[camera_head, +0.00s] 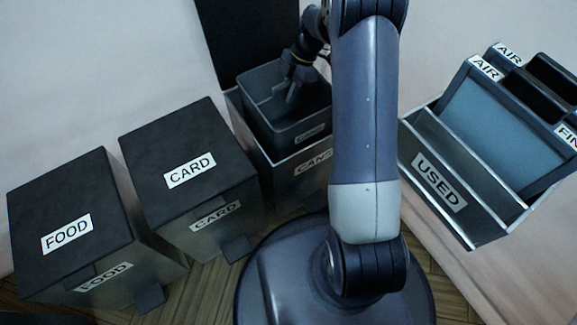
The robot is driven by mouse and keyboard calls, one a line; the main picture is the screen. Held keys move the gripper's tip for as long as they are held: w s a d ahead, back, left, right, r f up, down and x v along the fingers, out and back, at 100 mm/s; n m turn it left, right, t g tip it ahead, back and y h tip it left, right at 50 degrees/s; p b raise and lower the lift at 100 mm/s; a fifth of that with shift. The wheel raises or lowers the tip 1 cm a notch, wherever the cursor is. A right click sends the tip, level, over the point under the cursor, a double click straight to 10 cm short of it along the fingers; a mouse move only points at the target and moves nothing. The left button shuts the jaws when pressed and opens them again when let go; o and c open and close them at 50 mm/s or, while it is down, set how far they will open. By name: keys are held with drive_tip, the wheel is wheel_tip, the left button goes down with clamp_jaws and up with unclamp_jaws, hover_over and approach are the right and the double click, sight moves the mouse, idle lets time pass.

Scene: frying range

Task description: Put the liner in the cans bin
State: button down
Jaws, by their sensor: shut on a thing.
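The cans bin (313,165) stands upper middle with its lid raised behind it. The liner (262,75) is a grey open box with a small label on its front. It is at the bin's mouth, partly inside, with its rim above the bin's rim. My gripper (291,93) reaches into the liner from above and is shut on it. The exact grip point is small and dark. My arm hides the right side of the liner and bin. I cannot tell whether the liner touches the bin's floor.
Closed card bin (205,150) and food bin (65,215) stand to the left. A rack marked USED (440,185) with blue-grey panels (490,125) is at the right. The wooden floor (205,285) shows in front of the bins.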

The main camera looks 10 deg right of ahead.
sight(291, 109)
wheel_tip(291, 109, down, 11)
drive_tip(key=b, duration=0.4)
drive_tip(key=shift+r, duration=0.25)
drive_tip(key=c, duration=1.3)
unclamp_jaws()
drive_tip(key=shift+c, duration=0.2)
drive_tip(key=p+v, duration=0.4)
drive_tip(key=v, duration=0.8)
drive_tip(key=shift+p, duration=0.35)
